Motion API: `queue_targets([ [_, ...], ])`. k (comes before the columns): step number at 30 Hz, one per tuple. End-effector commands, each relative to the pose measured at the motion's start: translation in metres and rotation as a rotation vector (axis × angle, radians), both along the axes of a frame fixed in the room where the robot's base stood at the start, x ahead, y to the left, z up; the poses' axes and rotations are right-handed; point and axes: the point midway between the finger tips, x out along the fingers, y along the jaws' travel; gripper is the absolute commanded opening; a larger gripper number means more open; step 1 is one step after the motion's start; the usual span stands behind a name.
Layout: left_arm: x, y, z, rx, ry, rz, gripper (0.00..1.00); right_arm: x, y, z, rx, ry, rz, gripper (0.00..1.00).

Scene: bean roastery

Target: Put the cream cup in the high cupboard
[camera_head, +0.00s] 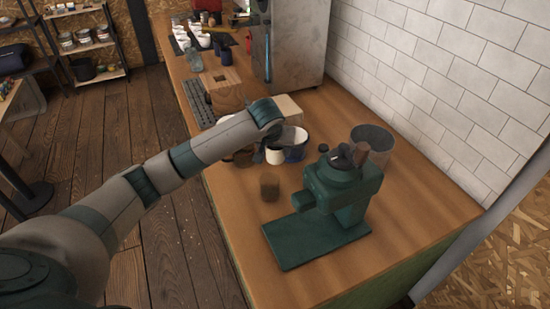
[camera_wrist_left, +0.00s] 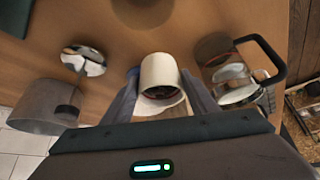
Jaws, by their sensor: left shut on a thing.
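The cream cup (camera_wrist_left: 159,72) is between the two fingers of my left gripper (camera_wrist_left: 160,92) in the left wrist view. The gripper is shut on it. The cup's open mouth faces the wrist camera and its inside looks dark. In the head view my left gripper (camera_head: 275,141) is over the counter behind the green grinder, and the pale cup (camera_head: 288,135) shows beside it, partly covered. I cannot tell whether the cup touches the counter. The high cupboard is not in view. My right gripper is not in view.
A grey canister (camera_wrist_left: 40,105) and a glass carafe with a black handle (camera_wrist_left: 235,85) flank the cup. A steel machine (camera_head: 297,45) stands farther back.

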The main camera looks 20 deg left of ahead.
Motion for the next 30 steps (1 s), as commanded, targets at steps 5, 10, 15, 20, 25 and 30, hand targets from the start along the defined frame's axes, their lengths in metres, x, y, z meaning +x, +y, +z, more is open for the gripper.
queue_targets([
  [5, 0.000, 0.000, -0.012, 0.000, -0.001, 0.001, 0.24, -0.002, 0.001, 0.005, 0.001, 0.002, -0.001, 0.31],
  [10, 0.001, 0.000, -0.013, 0.000, -0.001, 0.001, 0.24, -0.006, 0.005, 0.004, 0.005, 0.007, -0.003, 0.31],
  [15, 0.000, 0.000, -0.015, 0.000, 0.000, 0.001, 0.24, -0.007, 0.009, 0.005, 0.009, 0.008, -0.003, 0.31],
  [20, 0.000, 0.000, -0.030, 0.000, 0.001, 0.001, 0.24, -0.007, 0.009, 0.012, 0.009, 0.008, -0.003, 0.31],
  [25, 0.000, 0.001, -0.047, 0.000, 0.000, 0.001, 0.24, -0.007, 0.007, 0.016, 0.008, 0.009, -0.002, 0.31],
  [30, 0.000, 0.000, -0.050, 0.000, -0.002, 0.000, 0.24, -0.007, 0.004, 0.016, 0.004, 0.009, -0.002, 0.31],
])
